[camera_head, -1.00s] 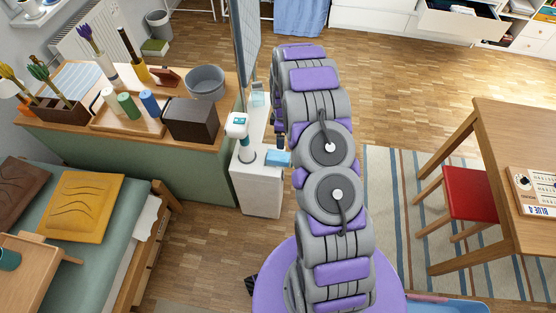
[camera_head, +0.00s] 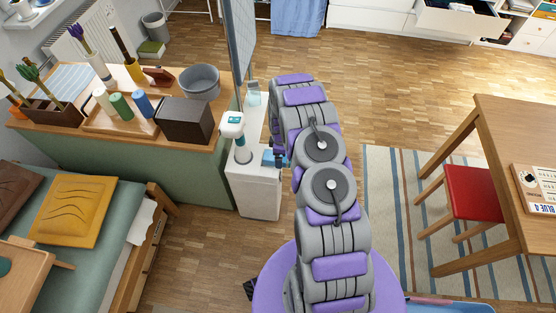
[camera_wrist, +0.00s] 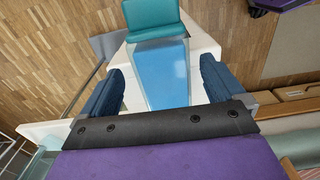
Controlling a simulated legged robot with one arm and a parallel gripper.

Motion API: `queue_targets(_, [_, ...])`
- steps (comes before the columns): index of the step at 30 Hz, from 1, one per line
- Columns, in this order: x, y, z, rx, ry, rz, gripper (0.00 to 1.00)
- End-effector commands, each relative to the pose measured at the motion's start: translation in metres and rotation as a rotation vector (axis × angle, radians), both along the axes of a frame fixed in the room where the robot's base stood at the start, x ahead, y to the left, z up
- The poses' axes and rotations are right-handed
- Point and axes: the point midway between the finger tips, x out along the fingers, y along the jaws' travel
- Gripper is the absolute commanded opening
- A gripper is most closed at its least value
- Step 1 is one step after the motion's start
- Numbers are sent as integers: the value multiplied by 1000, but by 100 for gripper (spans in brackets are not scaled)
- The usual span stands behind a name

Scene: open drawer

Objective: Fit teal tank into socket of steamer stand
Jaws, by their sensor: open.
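The tank, a translucent blue body (camera_wrist: 160,75) with a teal cap-like end (camera_wrist: 152,18), lies on the white cabinet in the wrist view. In the head view only a small blue part of it (camera_head: 269,158) shows beside my arm. My gripper (camera_wrist: 162,82) is open, with one dark blue finger on each side of the blue body and narrow gaps visible. In the head view my gripper (camera_head: 280,157) is partly hidden by my arm.
The white cabinet (camera_head: 255,190) is narrow. A tall grey panel (camera_head: 242,50) and a pale bottle (camera_head: 254,94) stand behind the stand. A wooden-topped counter (camera_head: 215,125) with a dark brown box (camera_head: 185,120) is close on the left.

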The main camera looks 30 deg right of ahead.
Motion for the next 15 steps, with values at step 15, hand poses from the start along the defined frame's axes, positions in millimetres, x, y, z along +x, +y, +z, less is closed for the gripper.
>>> queue_targets(15, [-2, 1, -27, 1, 0, 0, 87])
